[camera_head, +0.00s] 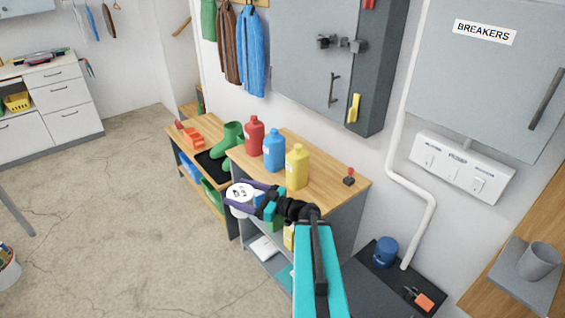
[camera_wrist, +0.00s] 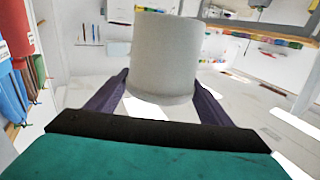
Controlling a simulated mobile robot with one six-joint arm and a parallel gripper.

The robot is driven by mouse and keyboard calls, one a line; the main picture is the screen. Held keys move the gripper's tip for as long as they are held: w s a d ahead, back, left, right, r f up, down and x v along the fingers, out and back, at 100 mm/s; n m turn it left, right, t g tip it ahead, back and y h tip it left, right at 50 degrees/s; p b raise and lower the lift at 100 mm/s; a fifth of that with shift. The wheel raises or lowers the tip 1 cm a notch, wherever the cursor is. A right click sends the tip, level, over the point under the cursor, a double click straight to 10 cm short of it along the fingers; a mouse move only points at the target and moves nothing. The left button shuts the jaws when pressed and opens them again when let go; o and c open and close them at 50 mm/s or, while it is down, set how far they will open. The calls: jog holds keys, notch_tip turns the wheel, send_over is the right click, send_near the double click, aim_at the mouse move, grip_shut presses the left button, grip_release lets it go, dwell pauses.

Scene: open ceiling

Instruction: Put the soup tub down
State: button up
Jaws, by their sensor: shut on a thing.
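The soup tub (camera_head: 239,194) is a white tub with dark marks on its lid, seen from above in the head view. My gripper (camera_head: 251,192) is shut on it, with a dark purple finger on each side. In the wrist view the tub (camera_wrist: 165,55) is a plain pale cylinder between the two fingers of my gripper (camera_wrist: 157,92). The tub is held in front of the left end of the wooden-topped cabinet. Whether anything touches its underside cannot be seen.
Red (camera_head: 254,136), blue (camera_head: 273,150) and yellow (camera_head: 297,167) bottles stand on the cabinet top (camera_head: 328,176), with a small red-knobbed item (camera_head: 349,177) at right. Green boots (camera_head: 228,140) stand on the lower bench to the left. Open floor (camera_head: 120,200) lies further left.

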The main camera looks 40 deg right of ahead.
jog(key=s+d+r+m+h+p, duration=0.1)
jog(key=s+d+m+h+p, duration=0.1)
jog(key=s+d, duration=0.5)
jog(key=s+d+m+t+h+p, duration=0.1)
jog(key=s+d+m+h+p, duration=0.2)
jog(key=d, duration=1.1)
jog(key=s+h+p, duration=0.1)
jog(key=s+h, duration=0.2)
jog(key=s, duration=0.2)
jog(key=shift+s+r+m+h, duration=0.3)
jog(key=shift+r, duration=0.1)
jog(key=shift+w+d+f+b, duration=0.15)
jog(key=shift+f+b, duration=0.1)
jog(key=shift+b, duration=0.65)
jog(key=d+b, duration=0.1)
jog(key=b, duration=0.4)
jog(key=w+d+b, duration=0.1)
jog(key=b, duration=0.4)
jog(key=shift+f, duration=0.1)
jog(key=b, duration=0.5)
jog(key=shift+w+d, duration=0.15)
jog(key=shift+d, duration=0.2)
jog(key=w+d+p, duration=0.2)
jog(key=w+d, duration=0.4)
jog(key=d, duration=0.5)
jog(key=shift+f, duration=0.4)
